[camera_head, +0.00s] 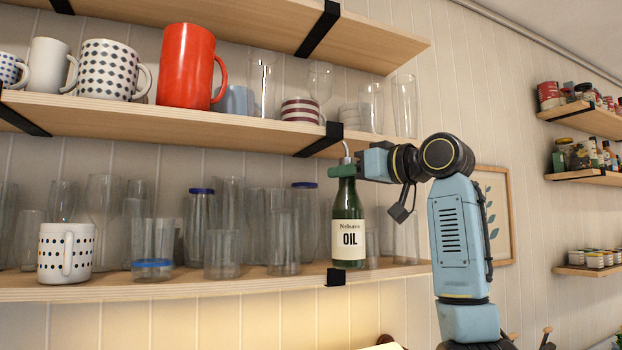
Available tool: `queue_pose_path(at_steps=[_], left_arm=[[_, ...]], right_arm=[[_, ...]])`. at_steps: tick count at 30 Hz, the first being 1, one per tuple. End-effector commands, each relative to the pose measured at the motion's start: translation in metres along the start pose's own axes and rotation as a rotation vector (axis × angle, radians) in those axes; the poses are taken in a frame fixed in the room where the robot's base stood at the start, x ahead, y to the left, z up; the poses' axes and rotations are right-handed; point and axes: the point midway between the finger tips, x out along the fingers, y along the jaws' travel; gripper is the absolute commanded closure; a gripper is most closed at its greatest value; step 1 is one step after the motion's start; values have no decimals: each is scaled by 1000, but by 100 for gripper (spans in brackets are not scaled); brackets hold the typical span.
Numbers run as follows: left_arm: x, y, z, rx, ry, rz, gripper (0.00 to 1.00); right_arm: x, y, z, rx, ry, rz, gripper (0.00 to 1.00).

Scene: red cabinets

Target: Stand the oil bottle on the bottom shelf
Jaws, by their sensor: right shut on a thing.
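The oil bottle (348,212) is dark green with a cream "OIL" label and a thin metal spout. It is upright in front of the right end of the bottom shelf (210,287), with its base at about the height of the shelf board. I cannot tell whether the base touches the board. My right gripper (343,171) comes in from the right and is shut on the bottle's neck, just under the middle shelf. My left gripper is not in view.
The bottom shelf holds many clear glasses (283,240) and a dotted mug (65,252). A black bracket (336,277) shows below the bottle. The middle shelf (200,124) above carries mugs, including a red one (186,66). Small shelves (590,177) hang at the far right.

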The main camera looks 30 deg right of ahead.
Motion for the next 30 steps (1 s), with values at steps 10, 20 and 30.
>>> queue_pose_path(at_steps=[10,20,30], left_arm=[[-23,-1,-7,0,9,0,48],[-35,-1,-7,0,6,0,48],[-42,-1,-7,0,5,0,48]], right_arm=[[54,0,-3,0,4,0,100],[79,0,-4,1,3,-2,100],[94,0,6,-2,4,0,100]])
